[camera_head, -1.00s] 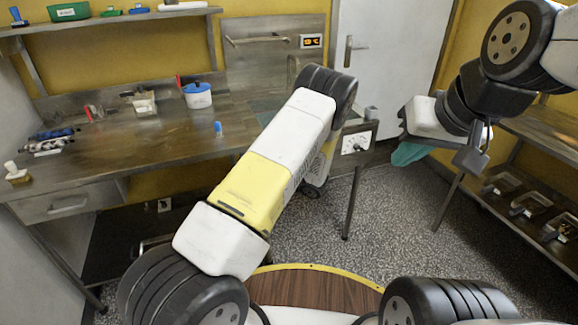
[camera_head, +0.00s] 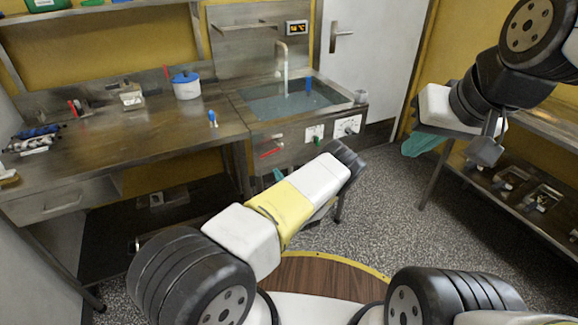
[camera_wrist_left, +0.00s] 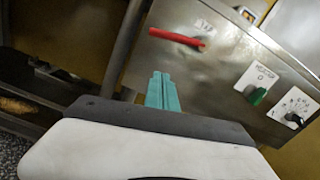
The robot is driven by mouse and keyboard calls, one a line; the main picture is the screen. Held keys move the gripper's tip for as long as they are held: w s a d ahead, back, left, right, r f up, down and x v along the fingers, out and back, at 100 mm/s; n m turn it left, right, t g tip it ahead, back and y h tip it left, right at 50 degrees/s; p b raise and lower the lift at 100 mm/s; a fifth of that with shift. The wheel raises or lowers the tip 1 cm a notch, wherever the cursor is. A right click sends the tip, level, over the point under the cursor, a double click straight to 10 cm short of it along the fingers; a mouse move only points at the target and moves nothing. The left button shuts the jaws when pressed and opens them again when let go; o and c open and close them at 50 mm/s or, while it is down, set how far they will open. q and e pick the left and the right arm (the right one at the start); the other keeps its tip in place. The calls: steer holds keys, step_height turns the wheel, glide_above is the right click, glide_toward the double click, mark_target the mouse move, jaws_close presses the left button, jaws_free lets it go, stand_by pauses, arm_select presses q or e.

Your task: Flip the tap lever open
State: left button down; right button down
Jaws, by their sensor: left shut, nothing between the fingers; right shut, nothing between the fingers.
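The red tap lever (camera_head: 271,153) lies nearly level on the metal front panel of the sink unit. In the left wrist view the lever (camera_wrist_left: 177,38) sits at upper centre, under a small label. My left gripper (camera_head: 279,174) shows as a bit of teal just below the lever in the head view. In the left wrist view its teal fingers (camera_wrist_left: 162,92) are together and empty, below the lever and visibly apart from it. My right gripper (camera_head: 424,142) is at the right, shut and far from the lever; its fingertips are partly hidden.
The sink basin (camera_head: 290,103) holds water under a curved spout (camera_head: 281,52). A green knob (camera_wrist_left: 257,96) and a black dial (camera_wrist_left: 293,117) sit right of the lever. The worktop (camera_head: 120,145) extends left, and a shelf rack (camera_head: 500,190) stands right.

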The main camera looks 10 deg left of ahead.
arm_select(q)
steer(key=shift+w+a+r, duration=0.4)
steer(key=shift+a+r, duration=0.1)
steer(key=shift+r, duration=0.15)
steer(key=shift+w+a+r, duration=0.45)
steer(key=shift+r, duration=0.25)
steer(key=shift+w+a+r, duration=0.4)
steer(key=shift+a+r, duration=0.1)
steer(key=shift+r, duration=0.15)
steer(key=shift+s+a+r+m, duration=0.1)
steer(key=shift+a+r+m, duration=0.05)
steer(key=shift+r+m, duration=0.25)
steer(key=shift+s+a+r+m, duration=0.1)
steer(key=shift+a+r+m, duration=0.05)
steer(key=shift+r+m, duration=0.25)
